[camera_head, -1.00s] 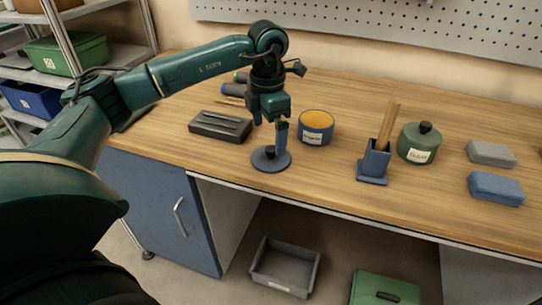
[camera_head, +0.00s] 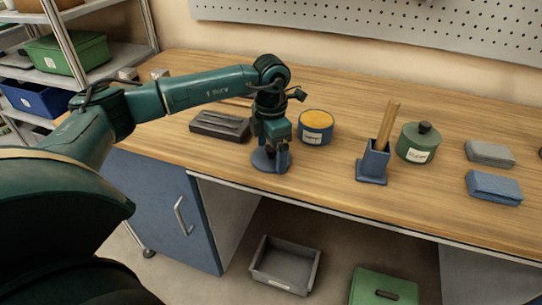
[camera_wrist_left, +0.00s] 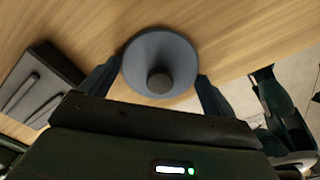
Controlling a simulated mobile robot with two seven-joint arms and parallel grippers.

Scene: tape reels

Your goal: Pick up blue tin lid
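The blue tin lid (camera_head: 260,163) lies flat on the wooden bench near its front edge, partly hidden by my left gripper. In the left wrist view the lid (camera_wrist_left: 176,50) is a round blue-grey disc with a dark knob in its middle. My left gripper (camera_head: 272,160) is low over the lid and points down. In the wrist view its fingers (camera_wrist_left: 156,88) are spread wide, with the knob between them and nothing held. The open blue tin (camera_head: 315,137), yellowish inside, stands just right and behind.
A dark tray (camera_head: 220,126) lies left of the lid. To the right stand a blue holder (camera_head: 371,167) with wooden sticks, a lidded green tin (camera_head: 416,147), a grey block (camera_head: 489,153) and a blue block (camera_head: 494,187). A grey bin (camera_head: 285,268) is on the floor.

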